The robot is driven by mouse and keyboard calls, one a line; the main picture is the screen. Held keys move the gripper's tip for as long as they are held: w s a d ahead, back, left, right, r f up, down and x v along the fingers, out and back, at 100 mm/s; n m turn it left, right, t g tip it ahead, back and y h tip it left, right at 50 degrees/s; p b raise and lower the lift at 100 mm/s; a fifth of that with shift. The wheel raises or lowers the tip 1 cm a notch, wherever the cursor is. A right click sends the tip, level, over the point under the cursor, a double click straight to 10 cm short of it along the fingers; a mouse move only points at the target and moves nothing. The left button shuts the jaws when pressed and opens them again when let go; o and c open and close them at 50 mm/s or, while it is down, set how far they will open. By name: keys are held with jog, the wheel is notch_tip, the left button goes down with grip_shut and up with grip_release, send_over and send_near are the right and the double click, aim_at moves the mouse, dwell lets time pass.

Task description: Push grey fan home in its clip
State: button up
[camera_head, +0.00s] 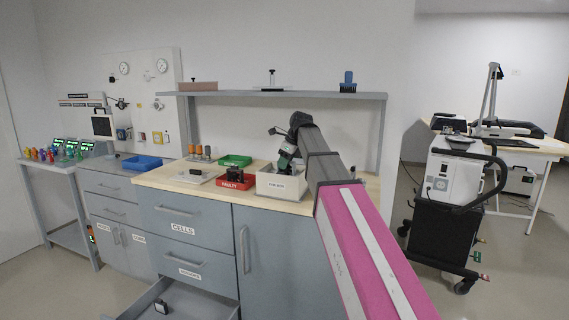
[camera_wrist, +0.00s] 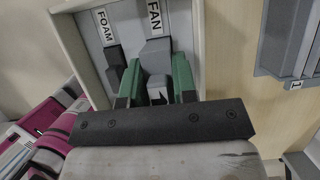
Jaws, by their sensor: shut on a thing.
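In the wrist view, a grey fan part (camera_wrist: 157,50) stands below the FAN label (camera_wrist: 154,17) inside an open pale-walled box. My gripper (camera_wrist: 157,84) has its two green fingers on either side of the grey part's near end and is shut on it. A pale piece with a dark mark shows between the fingers. Whether the fan is fully seated in its clip cannot be told; the fingers hide its lower end. In the head view, my gripper (camera_head: 286,160) reaches down into the white box (camera_head: 281,188) on the bench.
A darker grey part (camera_wrist: 116,58) stands close left of the fan, under the FOAM label (camera_wrist: 106,27). The box wall (camera_wrist: 197,50) is close on the right. A red bin (camera_head: 236,181) and a green tray (camera_head: 235,160) stand left of the white box. A lower drawer (camera_head: 180,300) is open.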

jog(key=shift+f, duration=1.15)
